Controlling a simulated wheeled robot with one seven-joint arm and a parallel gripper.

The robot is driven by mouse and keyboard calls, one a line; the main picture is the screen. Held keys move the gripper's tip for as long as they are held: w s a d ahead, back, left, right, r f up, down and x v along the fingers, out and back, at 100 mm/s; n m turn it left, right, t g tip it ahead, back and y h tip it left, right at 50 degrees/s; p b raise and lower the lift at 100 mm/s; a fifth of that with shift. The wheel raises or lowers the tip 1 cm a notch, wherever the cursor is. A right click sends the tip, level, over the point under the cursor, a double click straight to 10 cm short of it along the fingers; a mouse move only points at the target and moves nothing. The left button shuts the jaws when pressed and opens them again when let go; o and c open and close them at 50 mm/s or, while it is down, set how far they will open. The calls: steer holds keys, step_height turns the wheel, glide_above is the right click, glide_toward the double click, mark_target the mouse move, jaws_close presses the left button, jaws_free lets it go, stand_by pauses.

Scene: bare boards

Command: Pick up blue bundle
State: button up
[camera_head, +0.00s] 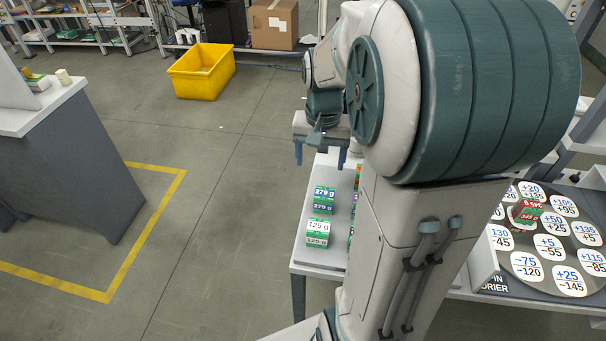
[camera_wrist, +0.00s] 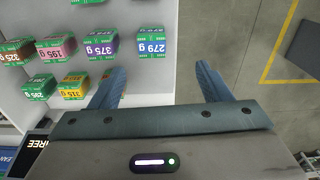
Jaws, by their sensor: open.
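The blue bundle is a green-sided block with a blue 279 g label (camera_head: 324,193), on the white table left of my column in the head view. In the wrist view the blue bundle (camera_wrist: 151,43) is beyond my fingers, near the table's right edge. My gripper (camera_head: 320,154) is open and empty, above the table's far end in the head view. In the wrist view my gripper (camera_wrist: 160,78) has its left finger over the table and its right finger over the floor. The fingers are apart from the bundle.
A white-label 125 g bundle (camera_head: 318,231) sits nearer than the blue one. The wrist view shows purple (camera_wrist: 102,43), pink (camera_wrist: 56,47), orange (camera_wrist: 73,87) and other bundles to the left. A round numbered board (camera_head: 548,259) is at right. A yellow bin (camera_head: 203,72) stands on the floor.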

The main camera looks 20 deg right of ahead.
mark_target(325, 193)
steer(key=shift+m, duration=0.3)
steer(key=f, duration=0.3)
steer(key=d+f, duration=0.1)
steer(key=f, duration=0.3)
steer(key=w+f, duration=0.1)
steer(key=f, duration=0.2)
steer(key=shift+d+f+b, duration=0.25)
steer(key=shift+f+b, duration=0.05)
steer(key=f, duration=0.4)
steer(key=shift+s+d, duration=0.2)
steer(key=shift+d, duration=0.15)
steer(key=shift+f, duration=0.6)
steer(key=shift+w, duration=0.1)
steer(key=c, duration=1.2)
